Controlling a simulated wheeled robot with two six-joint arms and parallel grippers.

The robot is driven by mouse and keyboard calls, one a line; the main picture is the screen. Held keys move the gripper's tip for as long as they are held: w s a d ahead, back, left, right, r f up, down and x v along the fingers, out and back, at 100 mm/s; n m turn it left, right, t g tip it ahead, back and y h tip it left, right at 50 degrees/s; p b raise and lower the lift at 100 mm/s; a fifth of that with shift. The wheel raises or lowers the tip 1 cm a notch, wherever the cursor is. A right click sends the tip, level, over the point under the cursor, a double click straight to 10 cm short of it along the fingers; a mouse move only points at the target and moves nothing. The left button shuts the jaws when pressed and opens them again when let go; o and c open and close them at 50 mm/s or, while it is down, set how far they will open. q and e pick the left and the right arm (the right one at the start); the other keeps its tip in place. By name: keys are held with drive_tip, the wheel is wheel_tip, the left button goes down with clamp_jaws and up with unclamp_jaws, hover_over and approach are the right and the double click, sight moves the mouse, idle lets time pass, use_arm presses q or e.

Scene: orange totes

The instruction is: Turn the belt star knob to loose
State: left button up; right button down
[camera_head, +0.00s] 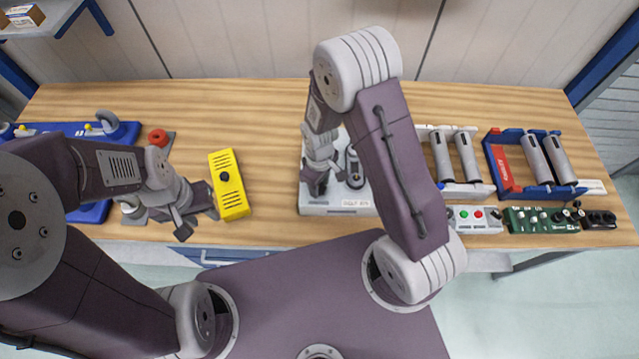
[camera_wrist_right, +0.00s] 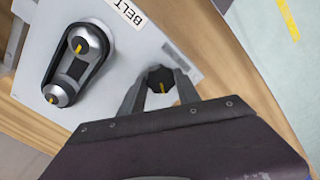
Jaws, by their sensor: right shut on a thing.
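The belt unit is a light grey plate (camera_head: 325,209) near the middle of the bench. In the right wrist view, its plate (camera_wrist_right: 120,60) carries a black belt (camera_wrist_right: 76,70) looped around two silver pulleys with yellow marks. The dark star knob (camera_wrist_right: 160,77) has a yellow pointer line and sits near the plate's edge. My right gripper (camera_wrist_right: 160,92) is shut on the star knob, one finger on each side of it. In the head view my right gripper (camera_head: 318,186) is over the plate's left part and hides the knob. My left gripper (camera_head: 198,222) is open and empty.
A yellow box (camera_head: 229,185) stands between my left gripper and the belt unit. A blue fixture (camera_head: 60,130) is at the left. Right of the belt unit are roller units (camera_head: 467,188), a blue roller tray (camera_head: 510,190) and small control boxes (camera_head: 474,219).

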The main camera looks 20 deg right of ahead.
drive_tip(key=n, duration=0.6)
drive_tip(key=shift+w+n, duration=0.1)
drive_tip(key=shift+n, duration=0.2)
drive_tip(key=n, duration=1.2)
drive_tip(key=shift+a+n, duration=0.1)
drive_tip(key=shift+n, duration=0.2)
drive_tip(key=n, duration=0.5)
drive_tip(key=shift+n, duration=0.4)
drive_tip(key=c, duration=0.9)
unclamp_jaws()
drive_tip(key=shift+o, duration=0.2)
drive_tip(key=shift+r, duration=0.1)
wheel_tip(320, 180, up, 9)
drive_tip(key=b, duration=0.1)
